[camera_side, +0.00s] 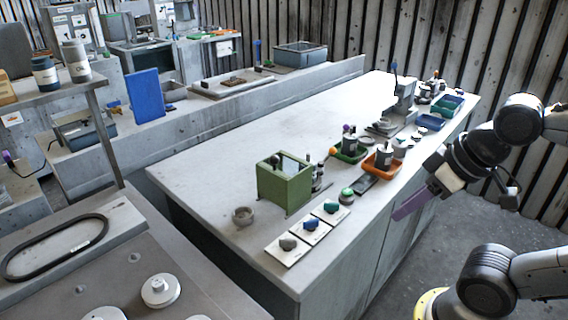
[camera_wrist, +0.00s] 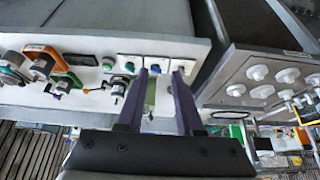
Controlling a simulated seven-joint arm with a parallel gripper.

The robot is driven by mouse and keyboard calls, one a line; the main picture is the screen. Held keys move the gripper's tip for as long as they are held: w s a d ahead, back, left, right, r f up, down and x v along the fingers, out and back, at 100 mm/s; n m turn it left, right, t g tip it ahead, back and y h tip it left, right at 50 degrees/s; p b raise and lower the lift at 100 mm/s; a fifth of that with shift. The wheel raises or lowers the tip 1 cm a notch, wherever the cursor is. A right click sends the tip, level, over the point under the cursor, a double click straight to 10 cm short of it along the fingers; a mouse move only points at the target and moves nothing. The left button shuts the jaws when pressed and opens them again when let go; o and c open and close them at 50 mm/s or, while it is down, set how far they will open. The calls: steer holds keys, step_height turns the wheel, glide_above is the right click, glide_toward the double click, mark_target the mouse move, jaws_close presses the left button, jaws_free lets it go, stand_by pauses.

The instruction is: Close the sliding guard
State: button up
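A green box-shaped housing (camera_side: 284,184) stands on the grey workbench, with an opening in its top. A sliding guard cannot be told apart from the housing at this size, so its position is unclear. In the wrist view a narrow green strip, likely part of the housing (camera_wrist: 150,103), shows between the purple fingers. My gripper (camera_wrist: 160,75) is open, its two fingers apart with nothing held between them. In the side view my gripper (camera_side: 409,204) hangs beyond the bench's right edge, well apart from the housing.
Three white plates with grey, blue and green knobs (camera_side: 311,230) lie in front of the housing. A green button (camera_side: 347,195), an orange tray (camera_side: 384,163) and a green tray (camera_side: 350,151) stand to its right. A small grey cup (camera_side: 243,216) sits left. The bench's far-left surface is clear.

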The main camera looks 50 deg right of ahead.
steer(key=shift+s+f, duration=0.1)
steer(key=shift+s, duration=0.05)
steer(key=shift+c, duration=1.1)
steer(key=r, duration=0.1)
steer(key=d+r+m, duration=0.1)
steer(key=w+r+m+h, duration=0.1)
steer(key=shift+d+r, duration=0.35)
steer(key=shift+r, duration=0.05)
jaws_close()
steer(key=w+r+m+g+h, duration=0.25)
steer(key=w+r, duration=0.75)
steer(key=w, duration=0.5)
steer(key=w+a+f+h, duration=0.15)
steer(key=w+a, duration=0.45)
steer(key=w, duration=0.6)
steer(key=w+a+f+n+h, duration=0.1)
steer(key=w+a+f+n, duration=0.1)
steer(key=w+a+f, duration=0.4)
glide_above(284, 175)
steer(key=w+a, duration=0.3)
steer(key=a, duration=0.1)
step_height(284, 175, down, 10)
steer(key=shift+d+r, duration=0.15)
steer(key=shift+d, duration=0.05)
